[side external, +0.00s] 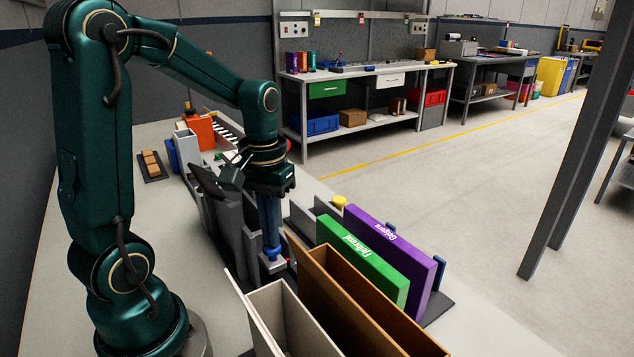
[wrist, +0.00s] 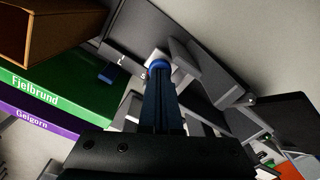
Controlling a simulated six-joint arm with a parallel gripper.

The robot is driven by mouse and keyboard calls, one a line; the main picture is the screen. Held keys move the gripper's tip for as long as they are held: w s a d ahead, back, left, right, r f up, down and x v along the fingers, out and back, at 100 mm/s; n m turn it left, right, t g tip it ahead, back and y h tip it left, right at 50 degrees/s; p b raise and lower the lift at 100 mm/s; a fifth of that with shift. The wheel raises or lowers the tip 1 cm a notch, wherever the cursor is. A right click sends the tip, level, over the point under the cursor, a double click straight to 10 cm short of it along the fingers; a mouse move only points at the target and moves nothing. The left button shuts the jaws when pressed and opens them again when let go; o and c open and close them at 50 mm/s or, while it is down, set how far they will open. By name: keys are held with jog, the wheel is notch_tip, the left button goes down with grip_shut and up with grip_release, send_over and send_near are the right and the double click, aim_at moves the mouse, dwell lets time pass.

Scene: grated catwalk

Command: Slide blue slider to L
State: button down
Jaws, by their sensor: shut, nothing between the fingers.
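My gripper (side external: 271,247) points straight down with its long blue fingers shut and nothing between them. In the wrist view the fingertips (wrist: 158,72) end at a bright blue cap on a pale block, which looks like the blue slider (wrist: 157,60). The side view shows this pale block (side external: 273,266) right under the fingertips; whether they touch it I cannot tell. In the wrist view a white letter L (wrist: 120,61) is marked on the dark surface left of the slider, and an S (wrist: 143,76) shows close by it. The fingers partly hide the slider.
A green book (side external: 362,262), a purple book (side external: 393,247), a brown box (side external: 345,305) and a pale open box (side external: 275,315) stand close on the right and front. Grey upright panels (side external: 225,215) stand left of my gripper. A small dark blue block (wrist: 110,73) lies beside the green book.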

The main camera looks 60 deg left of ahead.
jog(key=shift+d+f, duration=0.1)
jog(key=shift+d, duration=2.35)
dwell(0.5)
notch_tip(320, 180, up, 6)
dwell(1.0)
notch_tip(320, 180, down, 6)
jog(key=shift+a, duration=0.15)
dwell(0.6)
